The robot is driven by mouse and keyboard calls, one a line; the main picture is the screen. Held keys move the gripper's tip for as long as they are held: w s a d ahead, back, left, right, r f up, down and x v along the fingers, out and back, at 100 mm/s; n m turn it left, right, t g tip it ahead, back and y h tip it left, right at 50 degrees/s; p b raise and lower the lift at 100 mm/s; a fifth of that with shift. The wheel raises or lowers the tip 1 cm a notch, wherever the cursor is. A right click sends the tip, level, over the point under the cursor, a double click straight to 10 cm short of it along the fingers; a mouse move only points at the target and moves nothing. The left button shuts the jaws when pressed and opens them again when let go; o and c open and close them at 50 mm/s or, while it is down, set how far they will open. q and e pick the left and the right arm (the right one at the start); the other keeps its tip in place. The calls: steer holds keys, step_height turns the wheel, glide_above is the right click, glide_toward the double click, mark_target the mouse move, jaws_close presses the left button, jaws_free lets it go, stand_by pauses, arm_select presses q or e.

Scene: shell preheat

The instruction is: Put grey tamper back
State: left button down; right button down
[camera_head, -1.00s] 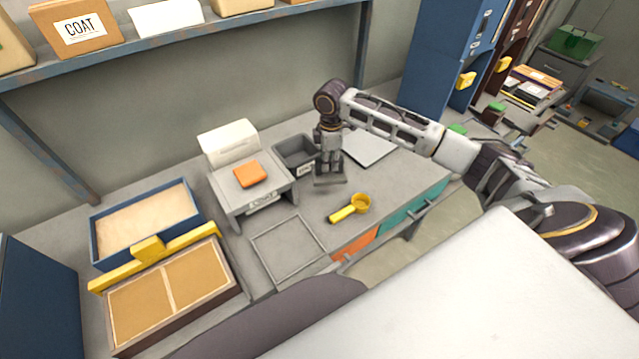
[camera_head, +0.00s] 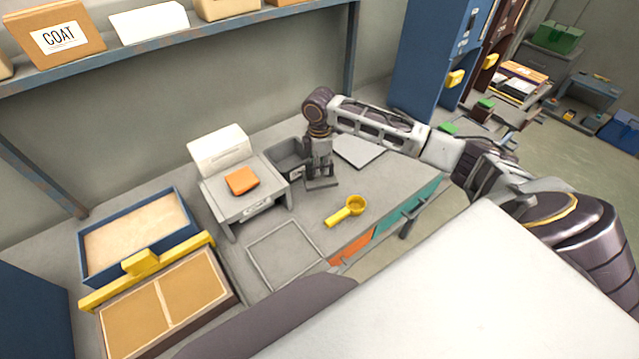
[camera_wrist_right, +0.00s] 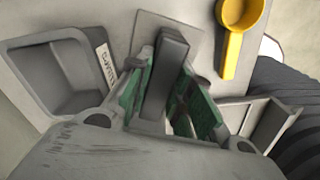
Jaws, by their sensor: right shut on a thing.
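My right gripper (camera_head: 320,172) is shut on the grey tamper, upright over the bench between the grey bin and the yellow scoop. In the right wrist view the tamper (camera_wrist_right: 166,75) is a dark grey bar between the green finger pads. A flat grey square (camera_head: 323,184) lies under the fingertips; it also shows in the right wrist view (camera_wrist_right: 190,38). I cannot tell whether the tamper touches it, as its lower end is hidden. My left gripper is not in view.
A grey labelled bin (camera_head: 285,152) stands just left of the gripper, and a yellow scoop (camera_head: 347,211) lies in front. A grey stand (camera_head: 230,205) carries an orange block (camera_head: 241,181). A light grey plate (camera_head: 358,151) lies behind right. A thin square frame (camera_head: 285,255) lies at front.

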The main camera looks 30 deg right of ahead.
mark_target(319, 181)
step_height(319, 181, down, 4)
steer(key=shift+r, duration=0.2)
steer(key=shift+f, duration=1.75)
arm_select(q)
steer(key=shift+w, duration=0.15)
arm_select(e)
steer(key=shift+f, duration=0.15)
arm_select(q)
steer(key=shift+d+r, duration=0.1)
arm_select(e)
steer(key=shift+f, duration=0.1)
